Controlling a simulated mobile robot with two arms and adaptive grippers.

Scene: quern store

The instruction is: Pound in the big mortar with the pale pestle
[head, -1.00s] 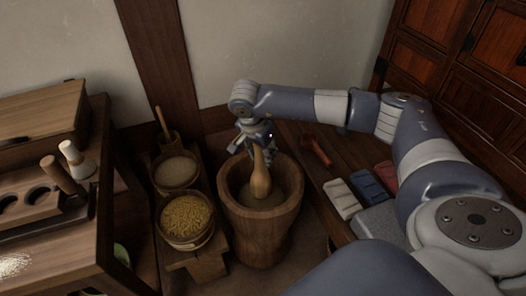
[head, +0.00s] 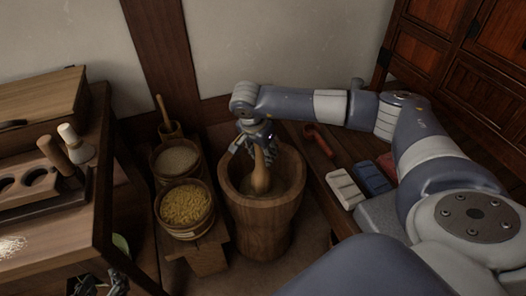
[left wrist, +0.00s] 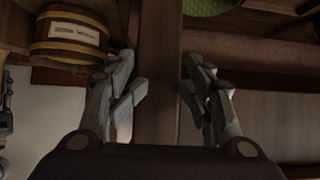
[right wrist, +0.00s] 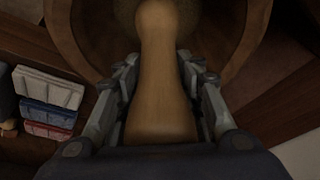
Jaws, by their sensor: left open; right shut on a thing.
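The big mortar (head: 262,225) is a deep wooden tub standing on the floor in the middle of the head view. The pale pestle (head: 261,175) stands nearly upright in it, its lower end down in the bowl. My right gripper (head: 257,140) is shut on the pestle's upper part, above the mortar's rim. The right wrist view shows the pestle (right wrist: 160,90) between the fingers, with the mortar (right wrist: 248,30) around its far end. My left gripper (head: 100,284) is at the bottom left of the head view, below the counter edge. In the left wrist view (left wrist: 160,95) it is open and empty.
Two wooden tubs, one of yellow grain (head: 186,205) and one of pale grain (head: 175,158), stand left of the mortar. Right of it, a bench holds a red tool (head: 320,138) and folded cloths (head: 345,190). A counter (head: 50,235) with a holder rack is at the left.

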